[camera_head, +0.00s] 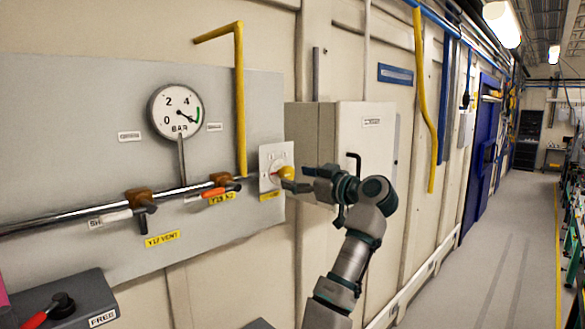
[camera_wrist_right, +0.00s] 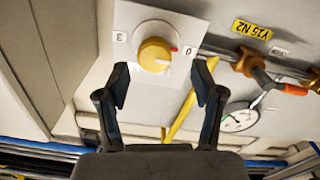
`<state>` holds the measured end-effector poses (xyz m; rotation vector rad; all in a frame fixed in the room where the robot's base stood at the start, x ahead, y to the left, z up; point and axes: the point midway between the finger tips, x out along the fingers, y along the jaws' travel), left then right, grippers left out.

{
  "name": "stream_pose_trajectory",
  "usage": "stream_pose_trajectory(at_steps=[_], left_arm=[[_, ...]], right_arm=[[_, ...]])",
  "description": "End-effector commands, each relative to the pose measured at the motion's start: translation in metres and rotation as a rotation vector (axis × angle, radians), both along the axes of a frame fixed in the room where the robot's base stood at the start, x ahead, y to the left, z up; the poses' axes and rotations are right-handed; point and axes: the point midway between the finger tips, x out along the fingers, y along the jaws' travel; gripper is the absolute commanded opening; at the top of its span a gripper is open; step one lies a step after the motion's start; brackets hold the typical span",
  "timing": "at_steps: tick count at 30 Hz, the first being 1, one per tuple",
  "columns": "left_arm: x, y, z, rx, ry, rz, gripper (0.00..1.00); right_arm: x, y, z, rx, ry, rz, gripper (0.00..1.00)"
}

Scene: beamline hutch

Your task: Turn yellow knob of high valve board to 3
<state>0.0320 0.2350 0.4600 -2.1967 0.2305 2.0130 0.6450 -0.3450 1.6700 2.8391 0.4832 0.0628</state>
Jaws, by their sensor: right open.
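The yellow knob (camera_head: 286,172) sits on a white dial plate (camera_head: 267,160) at the right edge of the grey valve board (camera_head: 60,95). In the right wrist view the yellow knob (camera_wrist_right: 154,54) shows on its plate (camera_wrist_right: 150,29) with a 3 on the left and a 0 on the right. A small red mark beside the knob lies on the 0 side. My right gripper (camera_head: 298,178) is open and empty, just in front of the knob. In the wrist view the fingers of my right gripper (camera_wrist_right: 162,76) are spread with the knob ahead, between their lines. My left gripper is out of view.
A beige cabinet (camera_head: 362,135) stands out right of the dial. A yellow pipe (camera_head: 240,105) runs down just left of it. The aisle floor (camera_head: 500,260) at right is clear.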

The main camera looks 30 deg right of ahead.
Motion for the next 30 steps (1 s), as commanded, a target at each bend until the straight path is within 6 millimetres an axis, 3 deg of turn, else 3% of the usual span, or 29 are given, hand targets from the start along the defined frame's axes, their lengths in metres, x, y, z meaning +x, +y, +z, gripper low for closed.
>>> stream_pose_trajectory(at_steps=[3,9,18,25,30], left_arm=[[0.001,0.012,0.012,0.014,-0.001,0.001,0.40],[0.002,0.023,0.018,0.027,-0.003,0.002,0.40],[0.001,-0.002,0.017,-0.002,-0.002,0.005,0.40],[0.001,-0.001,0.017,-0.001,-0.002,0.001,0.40],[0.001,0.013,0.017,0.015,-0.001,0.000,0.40]], right_arm=[[0.019,0.000,0.001,0.004,0.003,0.001,0.67],[0.036,-0.001,-0.004,0.008,0.004,0.003,0.67],[0.037,0.003,-0.004,0.005,0.003,0.000,0.67],[0.035,0.008,-0.001,0.002,0.000,-0.001,0.09],[0.035,0.005,-0.001,0.005,-0.002,0.001,0.09]])
